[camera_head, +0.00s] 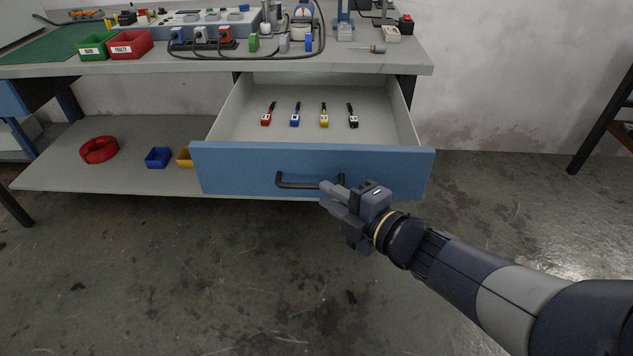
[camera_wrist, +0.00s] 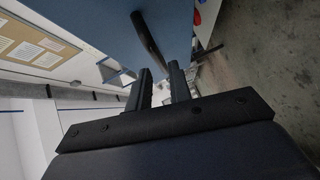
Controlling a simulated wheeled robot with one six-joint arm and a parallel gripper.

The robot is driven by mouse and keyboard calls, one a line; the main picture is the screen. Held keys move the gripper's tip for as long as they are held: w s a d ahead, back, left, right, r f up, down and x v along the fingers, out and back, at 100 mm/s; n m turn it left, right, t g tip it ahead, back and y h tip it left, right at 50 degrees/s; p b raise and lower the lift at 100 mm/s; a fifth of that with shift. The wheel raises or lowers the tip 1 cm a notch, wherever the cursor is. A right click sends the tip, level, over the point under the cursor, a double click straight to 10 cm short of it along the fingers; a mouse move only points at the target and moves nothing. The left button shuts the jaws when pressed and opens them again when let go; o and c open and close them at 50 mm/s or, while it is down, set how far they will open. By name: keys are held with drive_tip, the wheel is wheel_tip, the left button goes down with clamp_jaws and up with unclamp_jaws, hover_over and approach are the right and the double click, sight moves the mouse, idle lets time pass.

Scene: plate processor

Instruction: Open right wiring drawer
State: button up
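The right wiring drawer (camera_head: 225,168) has a blue front and stands pulled well out from under the workbench. Its black bar handle (camera_head: 292,185) is on the front face; it also shows in the wrist view (camera_wrist: 148,38). My gripper (camera_head: 328,193) is at the right end of the handle, close in front of it. In the wrist view my gripper (camera_wrist: 160,74) has its two fingers apart with an empty gap, and the handle lies beyond the tips. Whether a finger touches the handle I cannot tell.
Red, blue, yellow and black connectors (camera_head: 324,116) lie in the drawer. The benchtop (camera_head: 400,62) holds green and red bins (camera_head: 130,46), cables and a screwdriver (camera_head: 368,49). A lower shelf (camera_head: 70,170) holds a red coil (camera_head: 99,150) and small bins. Floor in front is clear.

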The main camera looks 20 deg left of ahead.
sight(316, 187)
drive_tip(key=shift+p+v, duration=0.6)
drive_tip(key=shift+v, duration=2.05)
drive_tip(key=shift+a+f, duration=0.1)
drive_tip(key=shift+a, duration=0.05)
drive_tip(key=shift+b+x, duration=1.6)
drive_tip(key=shift+x, duration=3.8)
drive_tip(key=shift+w, duration=0.1)
